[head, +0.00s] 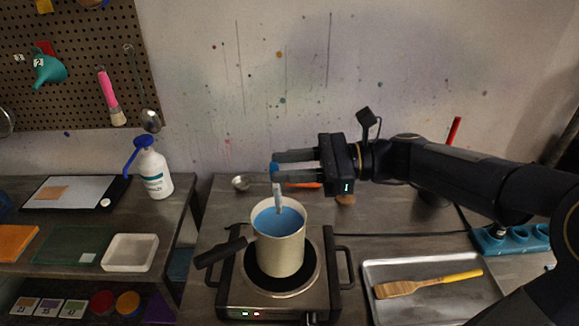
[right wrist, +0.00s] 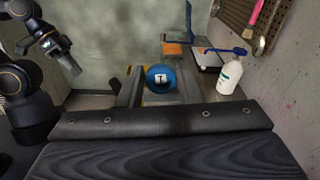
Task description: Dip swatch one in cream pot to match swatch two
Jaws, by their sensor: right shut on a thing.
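The cream pot (head: 279,248) stands on a hot plate and holds blue liquid (head: 278,221). My right gripper (head: 275,169) is shut on a blue-topped piece above the pot. In the right wrist view its round blue top (right wrist: 161,78) bears a white label that looks like a 1, so I take it for swatch one. A pale strip (head: 278,195) hangs from it, its lower end at or in the blue liquid. I cannot tell which thing is swatch two. My left gripper (right wrist: 72,64) shows in the right wrist view; its opening is unclear.
The pot's dark handle (head: 220,253) points left. A metal tray (head: 440,303) with a wooden spatula (head: 428,284) lies right of the hot plate (head: 280,300). On the left bench are a white bottle (head: 152,172), a white tray (head: 130,252) and a board with a tan piece (head: 53,193).

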